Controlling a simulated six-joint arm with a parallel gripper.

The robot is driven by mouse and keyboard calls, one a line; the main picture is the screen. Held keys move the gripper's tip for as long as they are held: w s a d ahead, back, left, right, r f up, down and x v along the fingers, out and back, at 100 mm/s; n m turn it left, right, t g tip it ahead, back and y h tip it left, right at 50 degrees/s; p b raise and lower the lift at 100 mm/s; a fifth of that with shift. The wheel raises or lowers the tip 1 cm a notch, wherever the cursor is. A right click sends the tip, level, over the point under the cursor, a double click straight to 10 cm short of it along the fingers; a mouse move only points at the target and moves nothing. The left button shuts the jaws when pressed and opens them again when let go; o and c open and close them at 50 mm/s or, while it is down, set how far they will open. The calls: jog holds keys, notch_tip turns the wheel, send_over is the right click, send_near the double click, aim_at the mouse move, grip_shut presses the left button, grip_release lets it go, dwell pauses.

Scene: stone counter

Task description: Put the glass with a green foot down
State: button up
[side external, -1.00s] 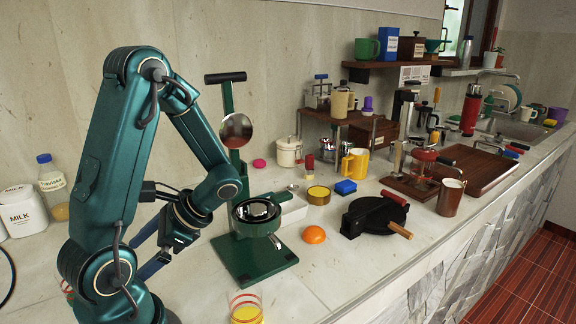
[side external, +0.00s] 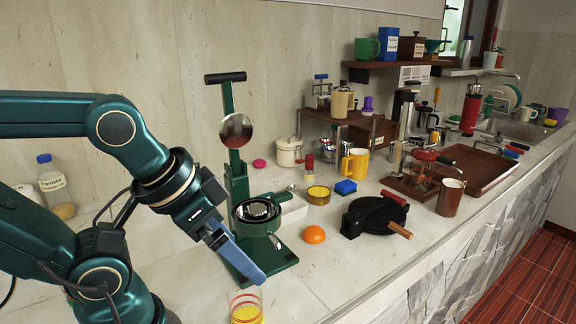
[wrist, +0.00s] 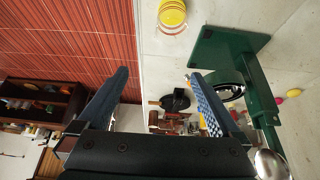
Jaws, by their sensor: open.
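My gripper (side external: 258,277) is open and empty, tilted and pointing to the lower right in the side view. In the wrist view its two blue fingers (wrist: 158,73) are wide apart with nothing between them. A clear glass with red rings and yellow-orange contents (side external: 246,310) stands on the counter just below the fingertips in the side view. The same glass (wrist: 172,14) shows at the top of the wrist view, beyond the fingers and apart from them. No green foot can be made out on this glass; its lower part is cut off by the side view's edge.
A green juice press (side external: 243,212) stands right behind my gripper. An orange (side external: 314,234), a black waffle iron (side external: 372,216) and a yellow mug (side external: 355,164) lie farther right. The counter (side external: 330,275) is clear in front of the orange; its front edge drops to the tiled floor.

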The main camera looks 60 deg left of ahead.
jog(key=s+a+f+g+y, duration=0.1)
jog(key=s+a+f+g, duration=0.2)
jog(key=s+a+g, duration=0.1)
jog(key=s+a+f+g+y, duration=0.2)
jog(key=s+a+f+g, duration=0.1)
jog(key=a, duration=0.4)
jog(key=s+a+f+g+y, duration=0.1)
jog(key=s+a+f+g, duration=0.2)
jog(key=s+a+g, duration=0.2)
jog(key=shift+s+a+f+m+g, duration=0.1)
jog(key=shift+s+a+m+g, duration=0.2)
jog(key=shift+a+g, duration=0.25)
jog(key=s+a+m+g, duration=0.1)
jog(key=s, duration=0.1)
jog(key=s+a+f+m+g, duration=0.1)
jog(key=s+a+g, duration=0.1)
jog(key=s, duration=0.1)
jog(key=s+a+m+g, duration=0.1)
jog(key=s, duration=0.2)
jog(key=shift+a+f+g+y, duration=0.25)
jog(key=shift+a+y, duration=0.15)
jog(key=shift+s+a+f+m+g, duration=0.15)
jog(key=shift+s+m, duration=0.05)
jog(key=shift+s, duration=0.15)
jog(key=shift+s+a+f+m+g, duration=0.1)
jog(key=shift+s+a+m+g, duration=0.1)
jog(key=shift+s, duration=0.15)
jog(key=shift+x, duration=2.35)
